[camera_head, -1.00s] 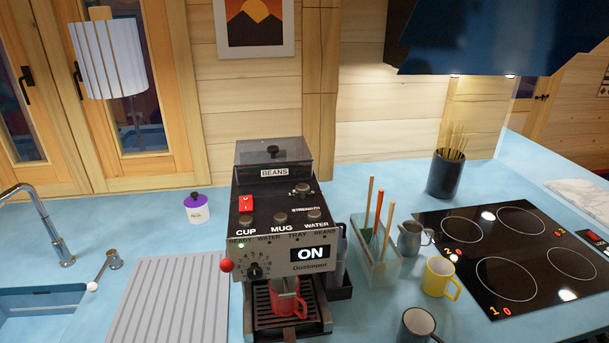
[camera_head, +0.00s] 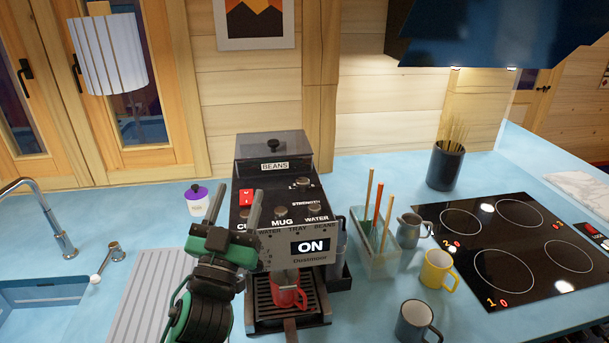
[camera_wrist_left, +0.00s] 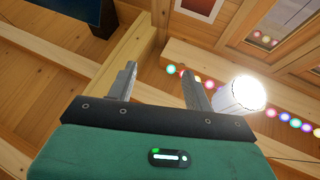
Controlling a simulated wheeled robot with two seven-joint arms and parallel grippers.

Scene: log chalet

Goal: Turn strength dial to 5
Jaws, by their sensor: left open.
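The coffee machine (camera_head: 285,260) stands on the blue counter, its front display reading ON. The strength dial (camera_head: 302,183) is a small knob on its sloped top panel, above the STRENGTH label; its setting is too small to read. My left gripper (camera_head: 238,198) is open and empty, in front of the machine's left side. Its fingers point up, left of the dial and apart from it. It covers the left front, including the numbered front knob and part of the CUP label. The left wrist view shows the spread fingers (camera_wrist_left: 159,72) with nothing between them. My right gripper is out of view.
A red mug (camera_head: 287,298) sits under the spout. A glass holder with stirrers (camera_head: 375,262), a metal jug (camera_head: 409,231), a yellow mug (camera_head: 438,270) and a dark mug (camera_head: 415,322) stand to the right. A purple-lidded jar (camera_head: 197,202) stands behind left.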

